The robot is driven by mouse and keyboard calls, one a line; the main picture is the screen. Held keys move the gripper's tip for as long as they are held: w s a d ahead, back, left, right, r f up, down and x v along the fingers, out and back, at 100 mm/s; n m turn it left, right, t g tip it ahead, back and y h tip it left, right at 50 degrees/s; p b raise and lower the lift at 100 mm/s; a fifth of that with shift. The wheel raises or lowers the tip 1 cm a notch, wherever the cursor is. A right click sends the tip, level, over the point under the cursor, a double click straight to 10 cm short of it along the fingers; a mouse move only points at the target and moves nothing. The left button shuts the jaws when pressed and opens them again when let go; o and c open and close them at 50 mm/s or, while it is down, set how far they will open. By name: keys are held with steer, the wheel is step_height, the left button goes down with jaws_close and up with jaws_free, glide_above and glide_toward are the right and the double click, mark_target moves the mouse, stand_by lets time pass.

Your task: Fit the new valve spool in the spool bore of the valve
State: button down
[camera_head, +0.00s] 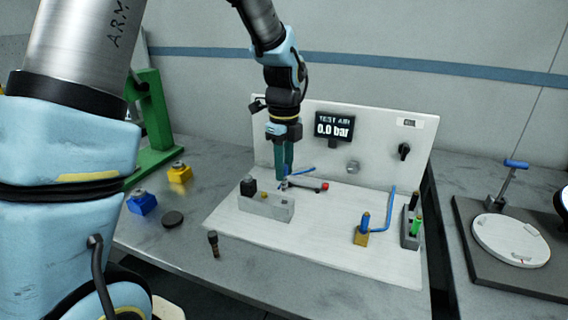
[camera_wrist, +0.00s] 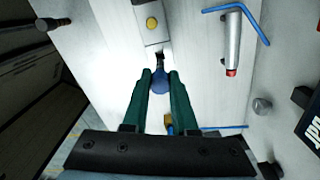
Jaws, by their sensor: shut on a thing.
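My gripper (camera_head: 285,176) is shut on a blue-headed part with a dark tip, which appears to be the new valve spool (camera_wrist: 160,84); the fingers hide much of it. In the wrist view my green fingers (camera_wrist: 160,88) grip its sides, and its dark tip points to the near end of the valve. The valve is a grey block (camera_head: 280,210) with a brass-yellow button, also in the wrist view (camera_wrist: 150,8). A black fitting stands at its left end. I cannot tell whether the tip is in the bore, which is not clearly visible.
A red-ended cylinder (camera_head: 308,185) lies behind the valve. A brass block (camera_head: 361,239) with a blue top and a rack (camera_head: 409,240) with green and black parts stand at right. The gauge (camera_head: 334,126) reads 0.0 bar. A dark pin (camera_head: 214,245) is at the front left.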

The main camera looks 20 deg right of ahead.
mark_target(284, 190)
steer(key=shift+f+b, duration=0.5)
steer(key=shift+f, duration=0.7)
steer(key=shift+p, duration=0.65)
stand_by(0.7)
steer(key=shift+f+b, duration=1.45)
steer(key=shift+f, duration=1.05)
steer(key=c, duration=0.6)
jaws_free()
step_height(284, 190, up, 11)
steer(key=shift+f+b, duration=0.1)
steer(key=shift+b, duration=0.8)
